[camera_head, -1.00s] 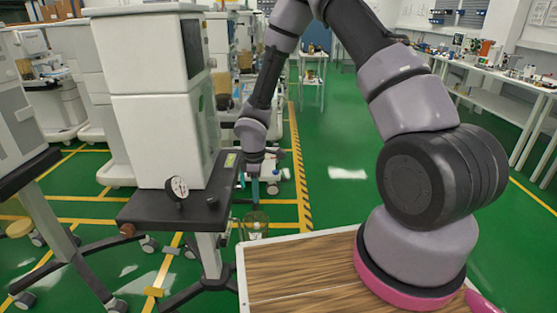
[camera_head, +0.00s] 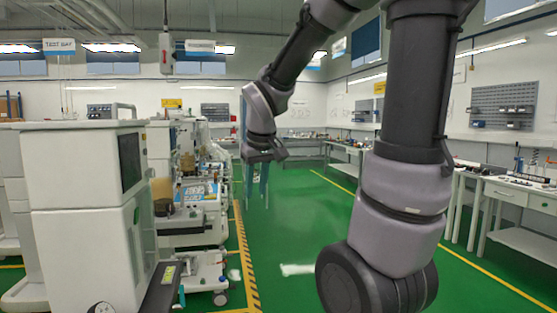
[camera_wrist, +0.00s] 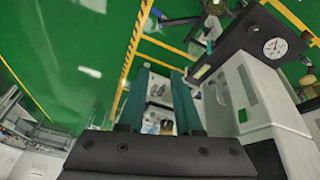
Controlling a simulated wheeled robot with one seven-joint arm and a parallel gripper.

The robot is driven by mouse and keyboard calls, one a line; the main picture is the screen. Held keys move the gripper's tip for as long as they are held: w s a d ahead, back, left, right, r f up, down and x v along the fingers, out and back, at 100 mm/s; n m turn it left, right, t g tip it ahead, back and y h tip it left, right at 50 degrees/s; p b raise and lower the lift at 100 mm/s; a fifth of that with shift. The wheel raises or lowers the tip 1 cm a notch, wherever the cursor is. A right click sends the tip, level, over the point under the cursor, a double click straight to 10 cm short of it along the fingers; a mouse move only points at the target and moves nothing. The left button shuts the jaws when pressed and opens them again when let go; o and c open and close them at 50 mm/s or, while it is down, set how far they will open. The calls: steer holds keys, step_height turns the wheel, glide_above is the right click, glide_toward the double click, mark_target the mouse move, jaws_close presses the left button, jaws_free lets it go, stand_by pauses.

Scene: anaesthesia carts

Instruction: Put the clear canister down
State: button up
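My gripper (camera_head: 257,186) hangs point-down in the head view, in front of the far benches and right of the white carts. Its two teal fingers stand apart, and the gap between them looks empty in the wrist view (camera_wrist: 160,72). No clear canister can be made out in the head view.
A white anaesthesia cart (camera_head: 85,220) stands near on the left. Its dark shelf (camera_wrist: 232,42) bears a round gauge (camera_wrist: 275,47). Another cart with equipment (camera_head: 195,205) is behind. Benches (camera_head: 515,195) line the right wall. Green floor is open in the middle.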

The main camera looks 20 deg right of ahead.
steer(key=s+d+r+m+t+y, duration=0.1)
steer(key=s+r+m+t+y, duration=0.1)
steer(key=s+r+m, duration=0.3)
steer(key=s+r+t, duration=0.1)
steer(key=s+r, duration=0.2)
steer(key=s, duration=0.3)
steer(key=shift+s+r+m, duration=0.3)
steer(key=shift+s+m, duration=0.1)
steer(key=shift+d, duration=0.1)
